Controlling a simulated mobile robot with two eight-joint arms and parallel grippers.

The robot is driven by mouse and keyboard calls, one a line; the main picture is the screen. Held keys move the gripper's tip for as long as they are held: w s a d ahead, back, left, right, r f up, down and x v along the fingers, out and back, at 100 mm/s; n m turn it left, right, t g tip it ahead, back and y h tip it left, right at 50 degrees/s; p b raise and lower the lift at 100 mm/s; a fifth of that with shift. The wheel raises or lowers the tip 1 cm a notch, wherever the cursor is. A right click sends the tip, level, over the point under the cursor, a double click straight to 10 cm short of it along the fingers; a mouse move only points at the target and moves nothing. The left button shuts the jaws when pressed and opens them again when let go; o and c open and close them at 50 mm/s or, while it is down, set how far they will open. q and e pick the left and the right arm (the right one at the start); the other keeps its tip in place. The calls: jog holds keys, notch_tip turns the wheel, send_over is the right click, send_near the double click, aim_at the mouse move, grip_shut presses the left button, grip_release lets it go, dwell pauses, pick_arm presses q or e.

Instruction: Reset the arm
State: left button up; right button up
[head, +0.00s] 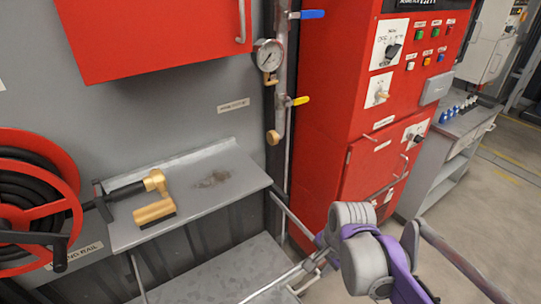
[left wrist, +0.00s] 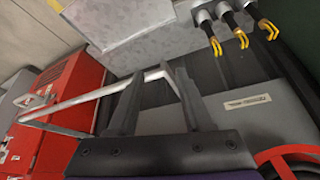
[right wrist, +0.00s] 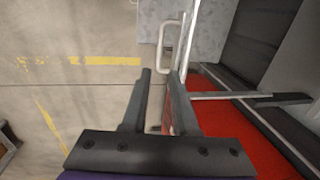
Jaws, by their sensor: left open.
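My right arm (head: 365,255), purple and grey, reaches in at the lower right of the head view, in front of the red cabinet. In the right wrist view my right gripper (right wrist: 160,82) has its two fingers apart, with nothing held between them. A pale metal rail (right wrist: 172,55) lies beyond its fingertips. In the left wrist view my left gripper (left wrist: 160,82) is open and empty. A metal rail (left wrist: 95,97) passes near its fingers; I cannot tell whether it touches. The left arm does not show in the head view.
A red cabinet (head: 340,130) with switches stands at the right. A pressure gauge (head: 268,55) and pipe with blue (head: 312,14) and yellow (head: 300,101) handles are beside it. A shelf (head: 225,190) holds a brass nozzle (head: 155,211). A hose reel (head: 40,146) is at the left. Floor is free at right.

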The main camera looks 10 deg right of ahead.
jog(key=s+a+r+n+t+p, duration=0.1)
jog(key=s+a+n+t+p, duration=0.2)
jog(key=s+n, duration=0.6)
jog(key=a+n+p, duration=0.1)
jog(key=n+p, duration=0.1)
jog(key=n, duration=0.2)
jog(key=shift+n+t+h+p, duration=0.3)
jog(key=shift+n+h+p, duration=0.05)
jog(key=shift+n+h, duration=0.05)
jog(key=shift+a, duration=0.1)
